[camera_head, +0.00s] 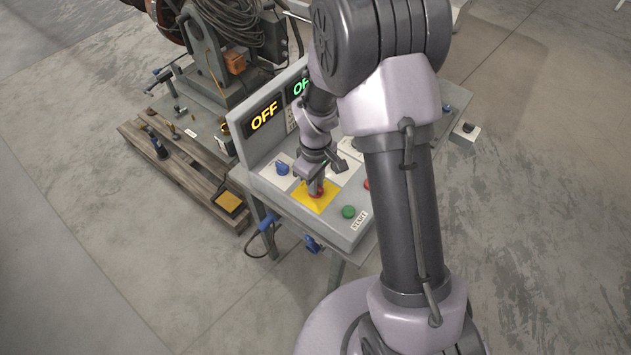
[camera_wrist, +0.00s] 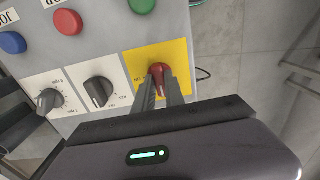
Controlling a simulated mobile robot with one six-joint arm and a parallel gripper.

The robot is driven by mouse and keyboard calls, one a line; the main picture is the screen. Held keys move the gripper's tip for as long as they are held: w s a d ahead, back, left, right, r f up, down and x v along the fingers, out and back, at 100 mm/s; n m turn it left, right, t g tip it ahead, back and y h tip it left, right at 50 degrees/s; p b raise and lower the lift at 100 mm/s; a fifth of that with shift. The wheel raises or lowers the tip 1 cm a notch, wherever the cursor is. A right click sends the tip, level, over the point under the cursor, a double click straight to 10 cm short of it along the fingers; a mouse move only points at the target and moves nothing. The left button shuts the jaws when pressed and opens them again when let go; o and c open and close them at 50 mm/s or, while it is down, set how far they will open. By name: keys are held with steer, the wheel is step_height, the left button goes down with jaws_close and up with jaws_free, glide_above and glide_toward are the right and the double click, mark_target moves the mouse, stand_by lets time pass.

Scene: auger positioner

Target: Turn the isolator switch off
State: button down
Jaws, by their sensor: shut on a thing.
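The isolator switch is a red rotary knob (camera_wrist: 158,71) on a yellow plate (camera_wrist: 142,57), at the right of the panel in the wrist view. In the head view the knob (camera_head: 318,191) sits on the yellow plate (camera_head: 304,203) at the front of the sloped console. My gripper (camera_wrist: 163,82) is shut on the red knob, with a dark finger on each side of it. Part of the plate is hidden by the fingers. The small marking left of the knob is too blurred to read. In the head view my gripper (camera_head: 317,184) comes down from above onto the knob.
A black knob (camera_wrist: 99,92) and a grey knob (camera_wrist: 48,101) are beside the yellow plate. Green (camera_wrist: 142,4), red (camera_wrist: 67,22) and blue (camera_wrist: 12,42) buttons line the panel. A display (camera_head: 265,116) reads OFF in yellow; a green one (camera_head: 300,87) is partly hidden by my arm.

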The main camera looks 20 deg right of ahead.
steer(key=c, duration=1.4)
jaws_free()
step_height(320, 180, up, 18)
steer(key=p, duration=0.5)
steer(key=shift+f, duration=0.25)
steer(key=s+a+r+m+t+y+b, duration=0.1)
steer(key=s+a+r+m+t+b, duration=0.1)
steer(key=s+m+b, duration=0.4)
steer(key=s+a+r+m+t+y+b, duration=0.1)
steer(key=s+m+b, duration=0.4)
steer(key=s, duration=0.8)
steer(key=a+r+t, duration=0.1)
steer(key=t, duration=0.1)
steer(key=shift+m+t+b, duration=0.4)
